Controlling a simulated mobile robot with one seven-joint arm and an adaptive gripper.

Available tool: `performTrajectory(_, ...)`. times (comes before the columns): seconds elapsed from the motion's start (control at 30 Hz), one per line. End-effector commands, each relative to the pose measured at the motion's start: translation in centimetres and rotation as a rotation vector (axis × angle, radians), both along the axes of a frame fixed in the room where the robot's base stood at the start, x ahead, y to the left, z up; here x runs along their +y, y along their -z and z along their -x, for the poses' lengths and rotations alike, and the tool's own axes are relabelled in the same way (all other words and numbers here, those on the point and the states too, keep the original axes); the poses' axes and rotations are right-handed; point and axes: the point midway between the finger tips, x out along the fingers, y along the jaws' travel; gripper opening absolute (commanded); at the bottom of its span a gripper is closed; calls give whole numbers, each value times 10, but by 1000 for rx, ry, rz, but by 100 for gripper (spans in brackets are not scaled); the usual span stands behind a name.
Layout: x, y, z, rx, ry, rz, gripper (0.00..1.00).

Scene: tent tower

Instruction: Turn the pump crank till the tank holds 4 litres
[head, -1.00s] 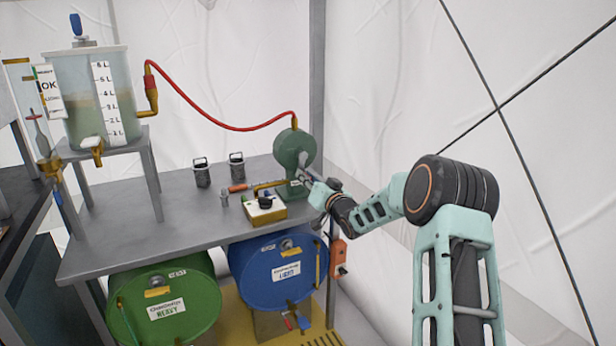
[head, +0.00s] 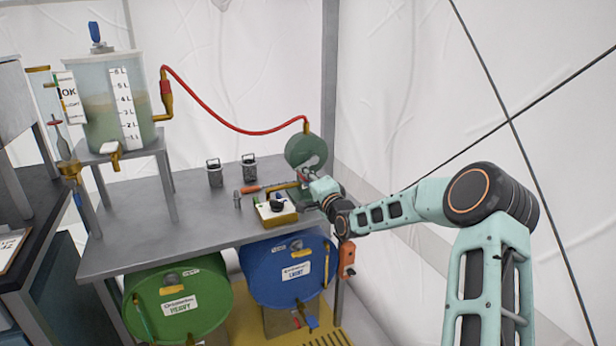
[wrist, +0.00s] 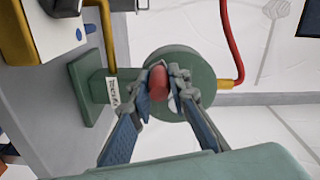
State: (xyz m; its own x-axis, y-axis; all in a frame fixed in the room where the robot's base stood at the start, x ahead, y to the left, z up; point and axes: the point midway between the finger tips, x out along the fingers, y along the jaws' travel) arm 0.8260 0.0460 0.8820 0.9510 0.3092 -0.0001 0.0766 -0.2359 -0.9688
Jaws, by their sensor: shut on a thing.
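The clear tank (head: 88,110) stands on a small stand at the left of the head view. Its scale strip (head: 124,108) runs from 1 L to 6 L. The murky greenish liquid's top looks near the 4 L mark; the exact level is hard to read. A red hose (head: 225,118) joins the tank to the round green pump (head: 303,147) at the bench's right end. My gripper (head: 309,180) is at the pump's front. In the wrist view, my gripper (wrist: 162,92) is shut on the red crank handle (wrist: 157,81). The crank arm is mostly hidden.
A yellow box with a black knob (head: 277,207), a screwdriver (head: 253,189) and two small dark canisters (head: 215,173) sit on the grey bench (head: 150,232) near the pump. Green (head: 178,300) and blue (head: 290,268) drums lie below. The tent wall is close on the right.

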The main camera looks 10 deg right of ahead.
Motion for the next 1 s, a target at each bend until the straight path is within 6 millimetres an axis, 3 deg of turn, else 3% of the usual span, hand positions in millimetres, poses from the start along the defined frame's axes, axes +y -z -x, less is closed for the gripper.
performTrajectory(1.0, 0, -51, 0, 297, 1, -924, 0)
